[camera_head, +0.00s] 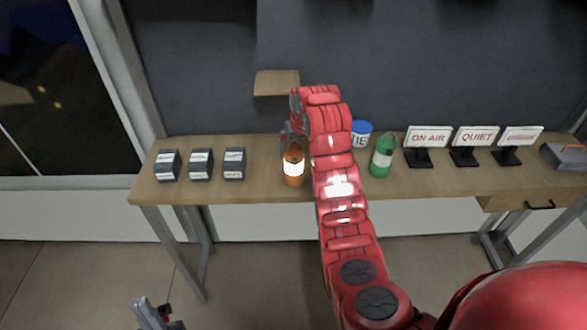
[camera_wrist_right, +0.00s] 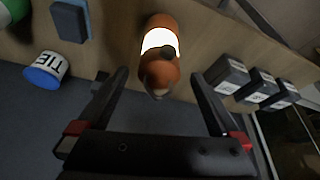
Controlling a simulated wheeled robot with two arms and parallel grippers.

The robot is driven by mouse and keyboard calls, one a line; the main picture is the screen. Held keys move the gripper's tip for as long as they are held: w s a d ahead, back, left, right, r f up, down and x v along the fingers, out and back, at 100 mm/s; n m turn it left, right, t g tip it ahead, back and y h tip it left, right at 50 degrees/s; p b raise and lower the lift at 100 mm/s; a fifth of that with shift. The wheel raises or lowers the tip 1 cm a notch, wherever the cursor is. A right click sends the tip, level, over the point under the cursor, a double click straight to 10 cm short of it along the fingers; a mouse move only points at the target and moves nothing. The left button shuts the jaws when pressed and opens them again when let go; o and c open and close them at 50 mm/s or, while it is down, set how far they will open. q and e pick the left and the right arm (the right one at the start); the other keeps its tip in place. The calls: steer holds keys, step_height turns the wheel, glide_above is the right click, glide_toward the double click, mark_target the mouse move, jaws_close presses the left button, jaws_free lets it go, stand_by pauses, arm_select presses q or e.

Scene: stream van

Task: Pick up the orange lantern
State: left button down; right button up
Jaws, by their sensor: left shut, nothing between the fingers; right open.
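The orange lantern (camera_head: 293,167) with a glowing white band stands upright on the wooden table, near its front edge. My right gripper (camera_head: 291,133) is at the lantern's top, partly hidden by my red right arm. In the right wrist view, the lantern (camera_wrist_right: 161,70) shows between the two open fingers of that gripper (camera_wrist_right: 159,80). There is a gap on each side, and the fingers do not visibly touch it. My left gripper (camera_head: 156,313) is low at the bottom left, in front of the table, shut and empty.
A green lantern (camera_head: 382,157) and a blue-lidded tub (camera_head: 362,133) stand right of my arm. Several dark boxes (camera_head: 200,164) stand to the left. Signs, including an ON AIR sign (camera_head: 427,137), stand farther right. A small wooden shelf (camera_head: 276,82) is on the wall behind.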

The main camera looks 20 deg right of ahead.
mark_target(295, 151)
steer(key=shift+w+f, duration=0.1)
steer(key=shift+f, duration=0.15)
steer(key=shift+w, duration=0.1)
steer(key=p+x, duration=0.3)
steer(key=shift+w+f+p, duration=0.25)
steer(key=shift+w+p, duration=0.15)
steer(key=shift+w+f, duration=0.2)
steer(key=shift+f, duration=0.45)
jaws_close()
